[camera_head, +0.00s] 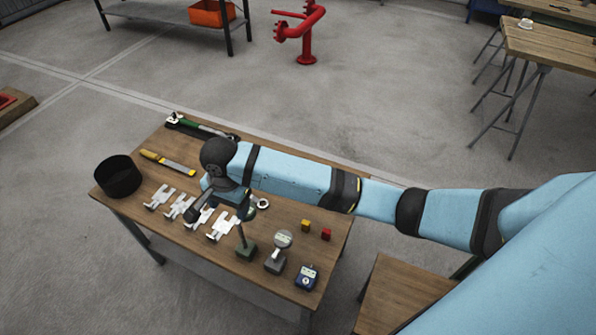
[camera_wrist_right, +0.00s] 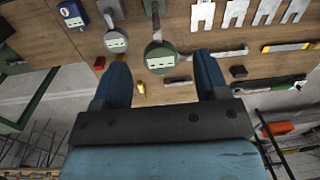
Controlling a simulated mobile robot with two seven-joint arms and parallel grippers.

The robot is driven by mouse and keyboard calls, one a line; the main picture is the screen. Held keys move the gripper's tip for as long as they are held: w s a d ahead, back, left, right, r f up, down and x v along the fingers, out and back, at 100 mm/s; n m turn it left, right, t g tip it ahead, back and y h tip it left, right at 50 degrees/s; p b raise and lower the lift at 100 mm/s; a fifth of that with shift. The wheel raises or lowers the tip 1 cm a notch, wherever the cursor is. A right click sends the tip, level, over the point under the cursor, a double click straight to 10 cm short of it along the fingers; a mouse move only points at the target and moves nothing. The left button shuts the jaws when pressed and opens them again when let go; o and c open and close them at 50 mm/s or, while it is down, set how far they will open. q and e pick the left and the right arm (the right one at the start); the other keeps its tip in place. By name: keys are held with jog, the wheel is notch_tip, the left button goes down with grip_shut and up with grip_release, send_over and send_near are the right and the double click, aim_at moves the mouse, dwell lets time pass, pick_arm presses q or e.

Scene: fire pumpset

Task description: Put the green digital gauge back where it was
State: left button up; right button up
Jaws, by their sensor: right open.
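The green digital gauge (camera_wrist_right: 160,57) shows in the right wrist view as a round green body with a pale display. It appears to be at the top of a post, and the green stand base (camera_head: 246,251) shows in the head view. My right gripper (camera_head: 207,203) is above the table's middle. In the wrist view its two fingers (camera_wrist_right: 163,62) are open, with the gauge between the tips. I cannot tell whether they touch it. My left gripper is not in view.
On the wooden table (camera_head: 140,205) stand a grey gauge on a stand (camera_head: 275,262), a blue device (camera_head: 307,278), several white fork-shaped plates (camera_head: 220,226) and a black bowl (camera_head: 118,177). A yellow-handled tool (camera_head: 168,163) and small yellow and red blocks (camera_head: 326,235) lie there too.

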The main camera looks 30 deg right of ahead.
jog(key=s+a+f+n+t+y, duration=0.2)
jog(key=s+f+n+t+y, duration=0.2)
jog(key=s+f+n, duration=0.35)
jog(key=s+d+f+n+t, duration=0.2)
jog(key=s+d+n+t, duration=0.1)
jog(key=s+d, duration=0.2)
jog(key=s+d+f+n+t+h, duration=0.1)
jog(key=s+d+f+n+t, duration=0.2)
jog(key=s+d, duration=0.3)
jog(key=s, duration=0.3)
jog(key=shift+t, duration=0.3)
notch_tip(320, 180, up, 7)
jog(key=p, duration=0.7)
jog(key=shift+d+h, duration=0.2)
jog(key=shift+h, duration=0.2)
